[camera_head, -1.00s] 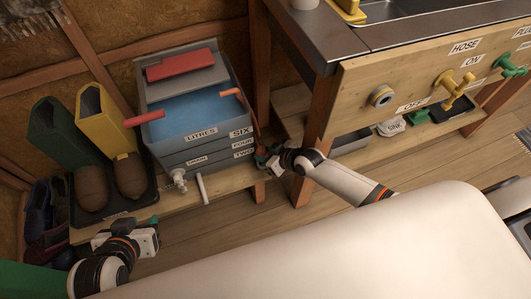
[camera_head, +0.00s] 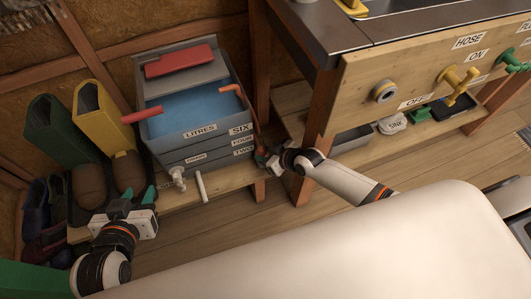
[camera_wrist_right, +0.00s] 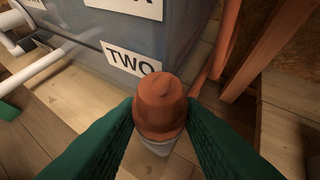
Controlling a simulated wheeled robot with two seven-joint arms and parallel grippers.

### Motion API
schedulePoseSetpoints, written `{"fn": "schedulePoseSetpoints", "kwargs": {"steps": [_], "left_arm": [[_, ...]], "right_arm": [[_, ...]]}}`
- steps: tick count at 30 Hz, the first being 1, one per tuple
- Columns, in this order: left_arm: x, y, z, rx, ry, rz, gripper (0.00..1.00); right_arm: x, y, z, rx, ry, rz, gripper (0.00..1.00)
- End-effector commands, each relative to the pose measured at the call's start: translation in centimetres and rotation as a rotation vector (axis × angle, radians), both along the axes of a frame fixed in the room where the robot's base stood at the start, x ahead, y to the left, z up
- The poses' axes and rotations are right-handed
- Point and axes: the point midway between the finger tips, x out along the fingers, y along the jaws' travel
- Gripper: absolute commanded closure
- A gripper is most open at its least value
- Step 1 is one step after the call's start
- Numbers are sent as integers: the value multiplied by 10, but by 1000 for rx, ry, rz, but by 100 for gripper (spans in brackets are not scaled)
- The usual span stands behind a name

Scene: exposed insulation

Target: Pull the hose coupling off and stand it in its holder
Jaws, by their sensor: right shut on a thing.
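My right gripper (camera_head: 266,160) is beside the lower right front corner of the grey water tank (camera_head: 205,128). In the right wrist view, its green fingers (camera_wrist_right: 160,125) are shut on an orange-brown, rounded piece with a small knob on top, which I take to be the hose coupling (camera_wrist_right: 160,105). A pale grey part shows beneath it. An orange hose (camera_wrist_right: 229,40) runs close behind it; I cannot tell whether they are joined. My left gripper (camera_head: 132,208) is open and empty in front of the boots. I cannot make out the holder.
A yellow boot (camera_head: 92,112) and a green boot (camera_head: 50,125) stand left of the tank. A white tap (camera_head: 178,177) and a white pipe (camera_head: 201,187) stick out at its front. The sink bench's leg (camera_head: 314,150) is close to my right arm. Floor is clear in front.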

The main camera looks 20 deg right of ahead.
Motion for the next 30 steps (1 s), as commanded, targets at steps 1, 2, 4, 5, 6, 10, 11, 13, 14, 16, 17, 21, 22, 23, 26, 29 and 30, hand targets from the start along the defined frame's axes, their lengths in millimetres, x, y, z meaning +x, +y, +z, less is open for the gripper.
{"fn": "schedulePoseSetpoints", "kwargs": {"steps": [1, 2, 4, 5, 6, 10, 11, 13, 14, 16, 17, 21, 22, 23, 26, 29, 30], "left_arm": [[0, 0, 0, 0, 0, 0, 64], [0, 0, 0, 0, 0, 0, 64], [0, 0, 0, 0, 0, 0, 64], [0, 0, 0, 0, 1, 0, 64], [0, 0, 0, 0, 1, 0, 64], [0, 0, 0, 1, 3, 0, 64], [0, 0, 0, 1, 4, 0, 64], [-1, 0, -1, 2, 9, 1, 64], [-1, 1, -1, 3, 12, 1, 64], [-2, 1, -2, 5, 20, 1, 64], [-3, 1, -3, 6, 25, 1, 64], [-4, 2, -5, 9, 41, 2, 64], [-4, 2, -5, 10, 42, 3, 64], [-4, 2, -5, 10, 42, 3, 64], [-4, 3, -5, 10, 42, 5, 64], [-5, 3, -5, 10, 43, 5, 64], [-5, 3, -5, 10, 43, 5, 64]], "right_arm": [[0, 0, 0, 0, 0, 0, 99], [0, 0, 0, 0, 0, 0, 99], [0, 0, 0, 0, 0, 0, 99], [0, 0, 0, 0, 0, 0, 99], [0, 0, 0, 0, 0, 0, 99], [0, 0, 0, 0, 0, 0, 99], [0, 0, 0, 0, 0, 0, 99], [0, 0, 0, 0, 0, 0, 99], [0, 0, 0, 0, 0, 0, 99], [0, 0, 0, 0, 0, 0, 99], [0, 0, 0, 0, 0, 0, 99], [0, 0, 0, 0, 0, 0, 99], [0, 0, 0, 0, 0, 0, 99], [0, 0, 0, 0, 0, 0, 99], [0, 0, 0, 0, 0, 0, 99], [0, 0, 0, 0, 0, 0, 99], [0, 0, 0, 0, 0, 0, 99]]}}
